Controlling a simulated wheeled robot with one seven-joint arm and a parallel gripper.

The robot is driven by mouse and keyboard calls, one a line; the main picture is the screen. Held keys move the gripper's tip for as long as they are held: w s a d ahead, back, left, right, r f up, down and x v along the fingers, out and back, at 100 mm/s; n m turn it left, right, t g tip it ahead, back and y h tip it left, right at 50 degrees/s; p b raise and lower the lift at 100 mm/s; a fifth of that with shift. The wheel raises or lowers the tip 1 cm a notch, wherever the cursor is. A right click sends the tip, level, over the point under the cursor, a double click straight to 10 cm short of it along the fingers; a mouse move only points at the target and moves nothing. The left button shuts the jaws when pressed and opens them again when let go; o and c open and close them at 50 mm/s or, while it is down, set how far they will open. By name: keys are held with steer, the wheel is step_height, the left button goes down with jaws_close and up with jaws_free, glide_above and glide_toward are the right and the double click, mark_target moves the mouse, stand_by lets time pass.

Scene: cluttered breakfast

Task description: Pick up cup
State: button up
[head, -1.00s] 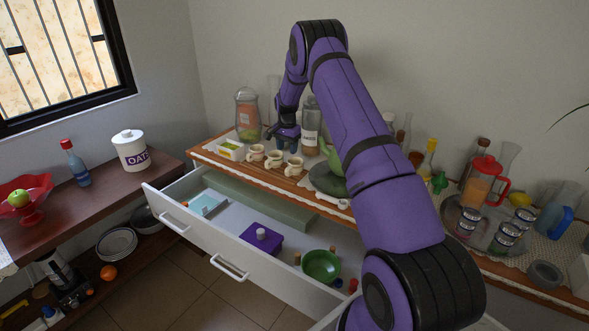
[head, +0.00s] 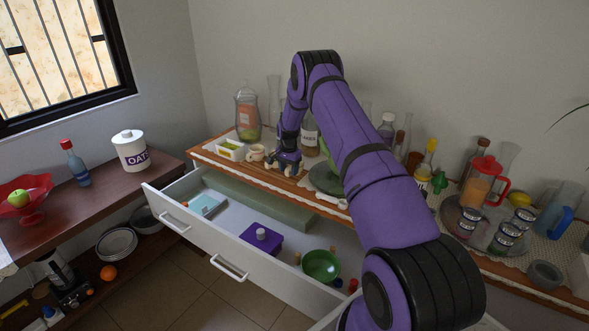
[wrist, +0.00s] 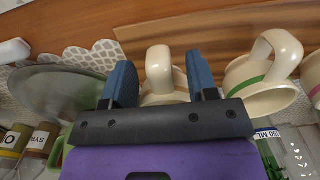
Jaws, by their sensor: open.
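Several cream cups stand in a row on the counter. In the head view the left cup (head: 256,153) shows beside my gripper (head: 283,168), which covers most of the others. In the wrist view my open gripper (wrist: 160,68) has its two blue fingers on either side of one cream cup (wrist: 157,62), its handle between them. I cannot tell whether the fingers touch it. A second cup (wrist: 277,65) with a green band stands to the right, and part of a third cup (wrist: 313,78) shows at the right edge.
A round grey-green plate (wrist: 55,95) lies to the left in the wrist view. In the head view, jars and bottles (head: 309,135) stand behind my gripper. A white tray (head: 230,151) is left of the cups. An open drawer (head: 215,235) juts out below the counter.

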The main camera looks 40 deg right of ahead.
step_height(320, 180, down, 2)
steer(key=shift+f, duration=0.1)
jaws_close()
steer(key=shift+r, duration=0.6)
steer(key=r, duration=0.2)
steer(key=shift+s+a+r, duration=0.15)
steer(key=shift+s+r, duration=0.2)
steer(key=s+a, duration=0.2)
steer(key=s, duration=0.5)
steer(key=s+a+r, duration=0.1)
steer(key=s+a, duration=0.2)
steer(key=s, duration=0.4)
steer(key=shift+a+r, duration=0.15)
steer(key=shift+a, duration=0.1)
steer(key=shift+s, duration=0.1)
